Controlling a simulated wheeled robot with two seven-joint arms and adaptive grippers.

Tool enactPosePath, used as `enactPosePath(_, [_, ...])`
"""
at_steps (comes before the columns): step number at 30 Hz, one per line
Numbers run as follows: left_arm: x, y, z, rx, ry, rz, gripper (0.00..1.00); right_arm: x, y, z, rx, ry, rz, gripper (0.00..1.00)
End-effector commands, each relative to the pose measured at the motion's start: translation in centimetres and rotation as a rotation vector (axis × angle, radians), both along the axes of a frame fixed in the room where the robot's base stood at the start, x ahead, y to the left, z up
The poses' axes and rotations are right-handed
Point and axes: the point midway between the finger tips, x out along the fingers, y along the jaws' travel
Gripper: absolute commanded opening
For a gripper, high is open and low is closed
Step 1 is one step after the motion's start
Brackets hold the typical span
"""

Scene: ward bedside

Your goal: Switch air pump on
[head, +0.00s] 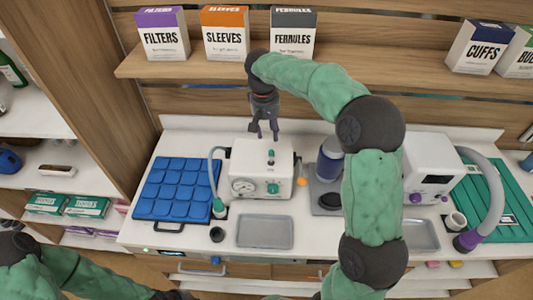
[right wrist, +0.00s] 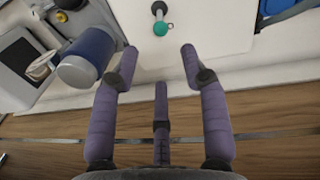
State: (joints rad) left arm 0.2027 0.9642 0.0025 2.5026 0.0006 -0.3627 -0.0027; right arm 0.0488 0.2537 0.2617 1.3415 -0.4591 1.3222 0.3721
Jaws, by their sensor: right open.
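The air pump (head: 247,160) is a white box with a round gauge (head: 243,187) and a teal knob (head: 273,188) on its front. On its top stands a small toggle lever (head: 270,154) with a teal tip. My right gripper (head: 264,136) points down above the back of the pump, apart from the lever, open and empty. In the right wrist view, the teal-tipped lever (right wrist: 161,27) lies beyond the spread fingertips (right wrist: 159,50), roughly centred between them. My left arm shows at the lower left of the head view; its gripper is not clearly seen.
A blue padded tray (head: 178,190) lies left of the pump, with a hose between. A grey tray (head: 265,232) lies in front. A blue cylinder (head: 328,160) and a white machine (head: 432,165) stand to the right. A shelf with boxes runs behind.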

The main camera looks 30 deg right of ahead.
Motion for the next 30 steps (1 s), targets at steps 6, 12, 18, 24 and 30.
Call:
enactPosePath(6, [0.0, 0.0, -0.9, 0.0, 0.0, 0.0, 0.0, 0.0, -0.1, -1.2, -0.001, -0.002, -0.001, 0.45])
enactPosePath(12, [0.0, 0.0, -1.2, 0.0, 0.0, 0.0, 0.0, -0.2, -0.4, -3.9, 0.0, 0.002, -0.002, 0.45])
enactPosePath(18, [0.0, 0.0, -1.6, 0.0, 0.0, 0.0, 0.0, -0.3, -0.7, -7.5, 0.001, 0.002, -0.001, 0.45])
enactPosePath(24, [0.0, 0.0, -1.9, 0.0, 0.0, 0.0, 0.0, -0.3, -0.9, -10.1, 0.0, 0.0, 0.0, 0.45])
enactPosePath(30, [0.0, 0.0, -2.0, 0.0, 0.0, 0.0, 0.0, -0.4, -1.0, -11.3, 0.0, -0.001, -0.001, 0.45])
